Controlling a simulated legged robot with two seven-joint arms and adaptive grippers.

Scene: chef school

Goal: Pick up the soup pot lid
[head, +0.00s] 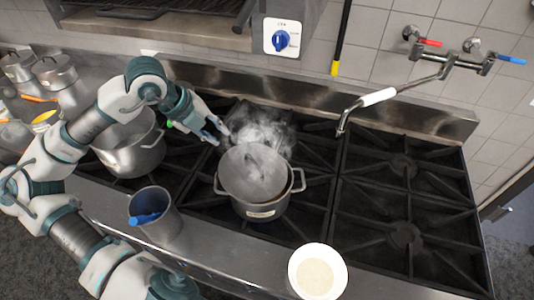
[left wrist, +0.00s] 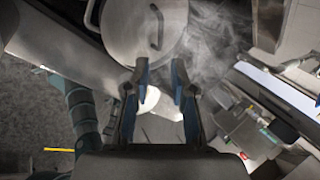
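The soup pot (head: 262,210) stands on the stove with its grey metal lid (head: 238,180) on top. The lid's arched handle (head: 254,158) faces up, and steam hangs around its back edge. In the left wrist view the lid (left wrist: 118,22) and its handle (left wrist: 159,27) are at the top, beyond the fingertips. My left gripper (head: 215,130) is just behind and left of the lid, apart from it. In the left wrist view its two fingers (left wrist: 160,78) are spread with nothing between them. My right gripper is out of view.
Another pot (head: 140,158) stands on the left burners, under my left arm. A metal container with a blue item (head: 165,222) and a white bowl (head: 318,272) are on the front ledge. A faucet spout (head: 375,98) reaches over the right burners, which are clear.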

